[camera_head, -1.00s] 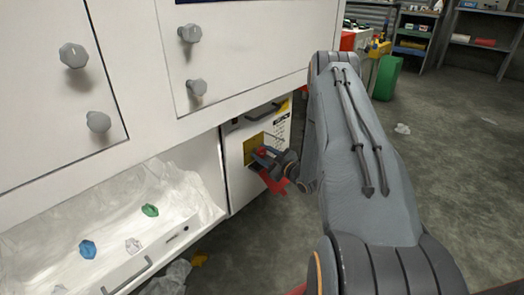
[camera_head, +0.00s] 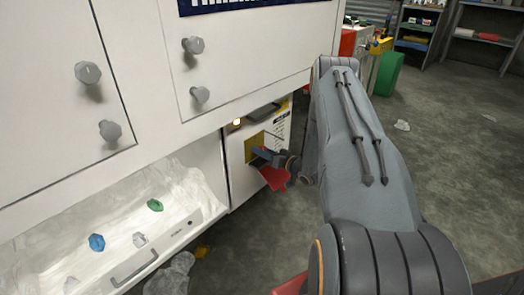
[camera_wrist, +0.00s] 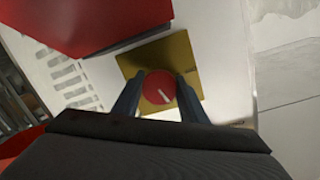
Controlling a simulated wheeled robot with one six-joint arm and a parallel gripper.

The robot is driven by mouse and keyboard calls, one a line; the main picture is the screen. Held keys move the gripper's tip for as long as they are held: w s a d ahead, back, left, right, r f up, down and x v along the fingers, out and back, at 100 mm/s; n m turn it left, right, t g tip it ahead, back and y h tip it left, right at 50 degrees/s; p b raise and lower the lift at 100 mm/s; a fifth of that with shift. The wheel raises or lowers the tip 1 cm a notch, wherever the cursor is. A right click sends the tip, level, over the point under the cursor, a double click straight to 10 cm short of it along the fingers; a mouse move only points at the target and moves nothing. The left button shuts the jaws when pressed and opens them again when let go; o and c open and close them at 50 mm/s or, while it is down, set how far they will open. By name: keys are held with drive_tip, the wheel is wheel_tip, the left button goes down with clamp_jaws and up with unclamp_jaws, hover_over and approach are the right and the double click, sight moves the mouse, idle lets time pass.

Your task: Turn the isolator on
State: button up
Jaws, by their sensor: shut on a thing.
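The isolator is a round red knob (camera_wrist: 155,88) with a white pointer mark, on a yellow plate (camera_wrist: 190,63) fixed to a white cabinet front. In the wrist view my gripper (camera_wrist: 160,98) has one finger on each side of the knob and is shut on it. The pointer slants toward the lower right of that view. In the head view my gripper (camera_head: 257,154) reaches the yellow plate (camera_head: 250,146) from the right and hides the knob. A small lamp (camera_head: 237,122) above the plate glows orange-white.
A dark handle (camera_head: 264,112) sits above the plate. A red part (camera_head: 275,178) shows below my gripper. Grey knobs (camera_head: 199,94) stick out from the panels above.

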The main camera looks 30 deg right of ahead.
drive_tip(key=shift+m, duration=1.4)
drive_tip(key=o, duration=1.1)
drive_tip(key=shift+c, duration=0.2)
drive_tip(key=p+v, duration=0.2)
drive_tip(key=v, duration=0.5)
drive_tip(key=shift+s+d, duration=0.25)
drive_tip(key=shift+s, duration=0.1)
